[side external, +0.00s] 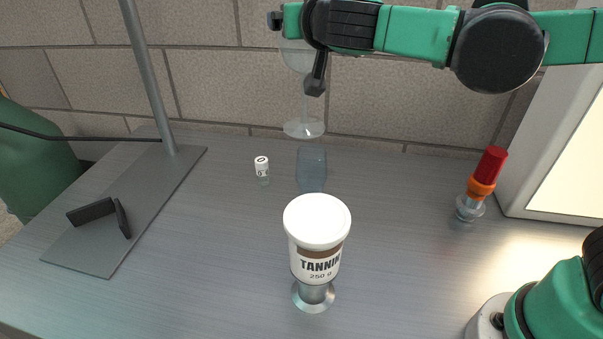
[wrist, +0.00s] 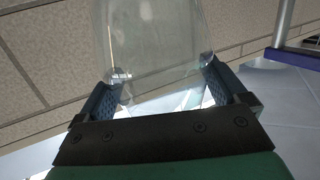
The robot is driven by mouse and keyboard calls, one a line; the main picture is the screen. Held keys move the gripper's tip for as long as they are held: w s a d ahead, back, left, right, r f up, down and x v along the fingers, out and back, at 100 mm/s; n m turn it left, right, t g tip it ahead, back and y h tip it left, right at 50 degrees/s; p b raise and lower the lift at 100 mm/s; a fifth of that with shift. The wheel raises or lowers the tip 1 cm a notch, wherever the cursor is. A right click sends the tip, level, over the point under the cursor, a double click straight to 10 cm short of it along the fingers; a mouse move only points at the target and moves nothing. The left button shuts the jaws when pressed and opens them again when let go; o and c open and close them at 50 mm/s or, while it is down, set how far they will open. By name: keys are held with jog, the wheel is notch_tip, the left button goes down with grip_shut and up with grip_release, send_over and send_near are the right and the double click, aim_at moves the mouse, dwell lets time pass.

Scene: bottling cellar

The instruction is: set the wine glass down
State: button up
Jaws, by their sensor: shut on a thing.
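The wine glass (side external: 304,106) is clear and upright in the side view, with its bowl up at my gripper and its round foot below. The foot looks clear of the bench top, though the height of the gap is hard to judge. My gripper (side external: 308,62) is shut on the bowl, with one dark finger showing in front of it. In the wrist view the clear bowl (wrist: 155,45) fills the space between the two fingers of my gripper (wrist: 162,92). The grey bench (side external: 220,235) lies below.
A bluish see-through shape (side external: 311,168) is just below the glass foot. A small white-capped vial (side external: 262,165) stands left of it, a tannin tub (side external: 317,240) in front. A red-topped item (side external: 483,182) and lit panel (side external: 565,155) are right; a rod stand (side external: 125,215) is left.

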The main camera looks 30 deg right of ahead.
jog(key=s+d+r+m+g+h, duration=0.2)
jog(key=s+d+m+g+h, duration=0.3)
jog(key=d, duration=0.4)
jog(key=s+d+r+m+g+h, duration=0.1)
jog(key=s+d+m+g+h, duration=0.2)
jog(key=d+m+g+h, duration=0.5)
notch_tip(320, 180, down, 19)
jog(key=d+n+t+y, duration=0.1)
jog(key=n+t+y, duration=0.1)
jog(key=y, duration=0.1)
jog(key=shift+d, duration=0.3)
jog(key=shift+f, duration=0.2)
jog(key=o, duration=1.5)
jog(key=shift+r, duration=0.1)
